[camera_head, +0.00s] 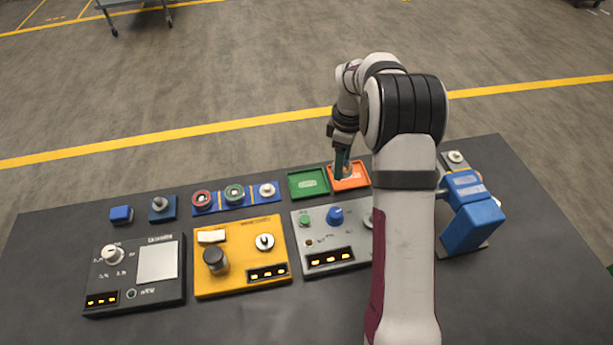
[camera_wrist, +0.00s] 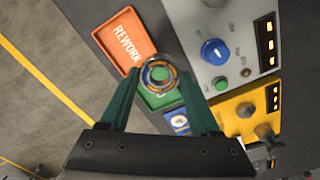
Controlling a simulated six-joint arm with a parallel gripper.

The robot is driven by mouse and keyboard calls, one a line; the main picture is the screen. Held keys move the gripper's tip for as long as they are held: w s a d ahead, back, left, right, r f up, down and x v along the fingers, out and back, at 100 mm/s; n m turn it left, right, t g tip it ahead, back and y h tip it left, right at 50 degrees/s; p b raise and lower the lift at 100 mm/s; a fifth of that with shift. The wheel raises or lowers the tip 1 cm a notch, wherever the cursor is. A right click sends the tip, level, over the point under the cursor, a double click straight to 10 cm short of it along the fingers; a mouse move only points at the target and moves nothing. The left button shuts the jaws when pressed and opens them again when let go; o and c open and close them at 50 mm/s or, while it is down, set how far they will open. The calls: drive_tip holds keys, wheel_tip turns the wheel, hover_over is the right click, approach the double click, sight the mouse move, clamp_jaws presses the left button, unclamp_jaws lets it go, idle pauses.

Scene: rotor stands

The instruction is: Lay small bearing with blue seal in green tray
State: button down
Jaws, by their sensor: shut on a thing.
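My gripper (camera_head: 342,170) is shut on a small ring-shaped bearing (camera_wrist: 171,75), held between its two green fingertips in the wrist view (camera_wrist: 158,76). The ring looks dark and bluish, with green showing through its middle; the seal's colour is hard to make out. The bearing cannot be made out in the head view. The green tray (camera_head: 308,183) lies just left of my gripper in the head view. In the wrist view the green tray (camera_wrist: 160,101) shows behind and below the bearing, partly covered by it. The bearing is held above the trays.
An orange tray (camera_head: 358,182) marked REWORK adjoins the green tray. A blue rack (camera_head: 218,204) to the left holds red, green and pale round parts. Grey (camera_head: 334,222), yellow (camera_head: 230,278) and black (camera_head: 119,262) panels with knobs stand in front. A blue machine (camera_head: 470,217) stands right.

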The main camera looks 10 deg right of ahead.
hover_over(307, 184)
wheel_tip(307, 184, down, 5)
drive_tip(key=shift+d+f, duration=0.1)
drive_tip(key=shift+f, duration=2)
drive_tip(key=shift+f, duration=0.15)
drive_tip(key=shift+c, duration=1.9)
unclamp_jaws()
